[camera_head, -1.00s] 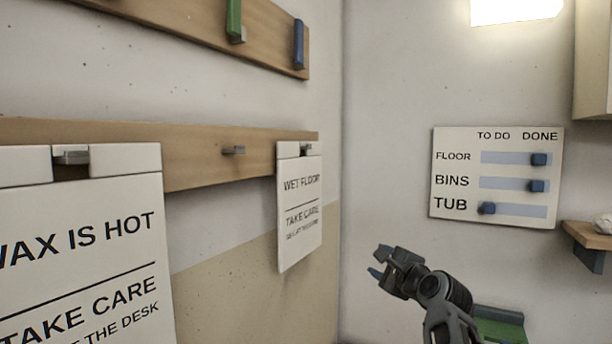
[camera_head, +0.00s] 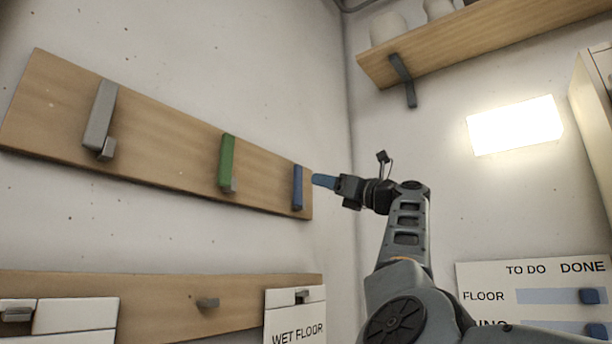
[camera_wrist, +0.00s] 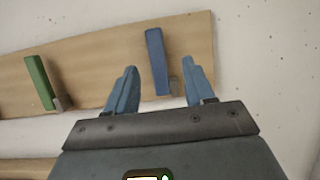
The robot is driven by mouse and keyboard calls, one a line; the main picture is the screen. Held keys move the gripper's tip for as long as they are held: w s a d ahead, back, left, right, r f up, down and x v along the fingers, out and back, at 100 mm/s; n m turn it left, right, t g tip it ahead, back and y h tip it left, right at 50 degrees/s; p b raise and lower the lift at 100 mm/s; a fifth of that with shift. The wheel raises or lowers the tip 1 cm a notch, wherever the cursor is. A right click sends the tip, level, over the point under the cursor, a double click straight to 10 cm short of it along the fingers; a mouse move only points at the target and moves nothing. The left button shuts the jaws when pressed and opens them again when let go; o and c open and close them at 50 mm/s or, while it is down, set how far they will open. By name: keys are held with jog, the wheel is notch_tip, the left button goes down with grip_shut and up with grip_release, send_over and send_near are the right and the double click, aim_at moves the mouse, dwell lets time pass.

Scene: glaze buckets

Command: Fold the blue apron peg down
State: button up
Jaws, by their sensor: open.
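The blue apron peg (camera_head: 297,187) is upright at the right end of the upper wooden board (camera_head: 160,148). It also stands upright in the wrist view (camera_wrist: 157,62), with a small grey bracket at its lower right. My gripper (camera_head: 324,181) is just right of the peg in the head view, pointing toward the board. In the wrist view my gripper (camera_wrist: 157,85) is open, with one blue finger on each side of the peg's lower part in the picture. The fingers look empty. I cannot tell how far they are from the peg in depth.
A green peg (camera_head: 226,161) and a grey peg (camera_head: 101,115) are upright on the same board. A lower board (camera_head: 160,290) carries signs. The corner wall and a shelf (camera_head: 450,40) lie to the right. A TO DO/DONE board (camera_head: 490,280) is at lower right.

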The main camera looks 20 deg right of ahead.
aim_at(300, 171)
jog(key=w+a+r+p, duration=0.3)
jog(key=w+r, duration=0.1)
jog(key=shift+a, duration=0.3)
jog(key=shift+p+x, duration=0.5)
jog(key=shift+x, duration=0.35)
jog(key=shift+f, duration=0.2)
grip_shut()
